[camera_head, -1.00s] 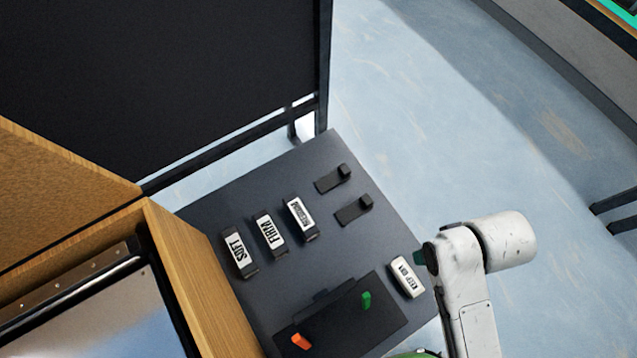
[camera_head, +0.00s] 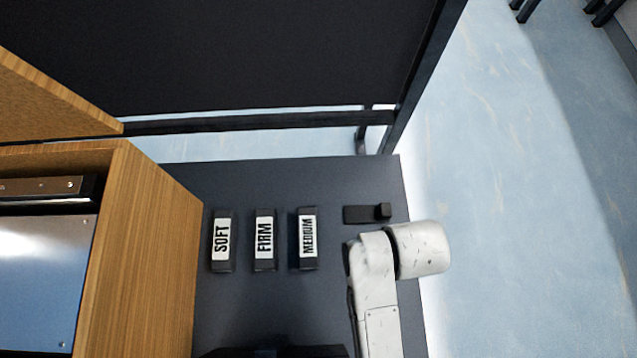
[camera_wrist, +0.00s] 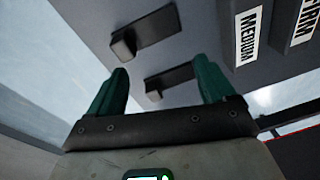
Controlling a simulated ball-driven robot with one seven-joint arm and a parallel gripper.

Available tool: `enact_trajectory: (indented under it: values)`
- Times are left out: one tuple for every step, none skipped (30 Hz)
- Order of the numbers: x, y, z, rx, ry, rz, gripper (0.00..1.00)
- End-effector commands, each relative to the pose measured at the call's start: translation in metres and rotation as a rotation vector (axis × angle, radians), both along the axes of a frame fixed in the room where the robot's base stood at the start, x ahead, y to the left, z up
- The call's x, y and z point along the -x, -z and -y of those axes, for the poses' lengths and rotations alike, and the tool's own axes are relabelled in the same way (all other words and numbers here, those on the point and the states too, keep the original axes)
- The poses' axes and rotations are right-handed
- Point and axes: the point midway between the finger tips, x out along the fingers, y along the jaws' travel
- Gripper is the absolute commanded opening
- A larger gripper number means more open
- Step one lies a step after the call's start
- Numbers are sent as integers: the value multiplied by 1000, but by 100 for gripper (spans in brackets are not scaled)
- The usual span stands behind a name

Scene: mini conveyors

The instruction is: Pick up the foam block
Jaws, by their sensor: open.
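I cannot tell for certain which thing is the foam block. Three dark blocks with white labels stand in a row on the dark table: SOFT (camera_head: 222,240), FIRM (camera_head: 264,240) and MEDIUM (camera_head: 307,238). The MEDIUM block also shows at the top right of the wrist view (camera_wrist: 247,36), with the FIRM block (camera_wrist: 302,25) beside it. My gripper (camera_wrist: 160,68) has two green fingers, spread apart with nothing between them, over the table beside the MEDIUM block. In the head view my arm hides the gripper.
A dark flat piece with a raised end (camera_head: 367,213) lies right of the labels; the wrist view shows two such pieces, one (camera_wrist: 169,80) near the fingers. A wooden cabinet (camera_head: 150,250) borders the table at left. A black panel (camera_head: 230,50) stands behind. Open floor lies right.

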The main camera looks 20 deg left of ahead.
Motion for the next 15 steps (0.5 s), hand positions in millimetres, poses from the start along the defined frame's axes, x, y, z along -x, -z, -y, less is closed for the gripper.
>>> enact_trajectory:
  values:
    - [-4,8,-38,6,-60,8,83]
    - [-4,9,-58,11,-86,12,83]
    - [-2,9,-81,19,-117,16,83]
    - [0,9,-96,26,-137,21,83]
    - [2,9,-109,33,-156,27,83]
    - [5,9,-123,42,-176,32,83]
    - [7,9,-132,48,-189,37,83]
    - [9,9,-140,53,-199,41,83]
    - [11,9,-147,59,-210,45,83]
    - [12,9,-151,62,-214,48,83]
    - [13,10,-153,65,-218,50,83]
    - [14,13,-156,68,-221,50,83]
    - [14,16,-157,69,-222,50,83]
    - [14,20,-157,70,-222,50,83]
    - [13,26,-157,70,-222,50,83]
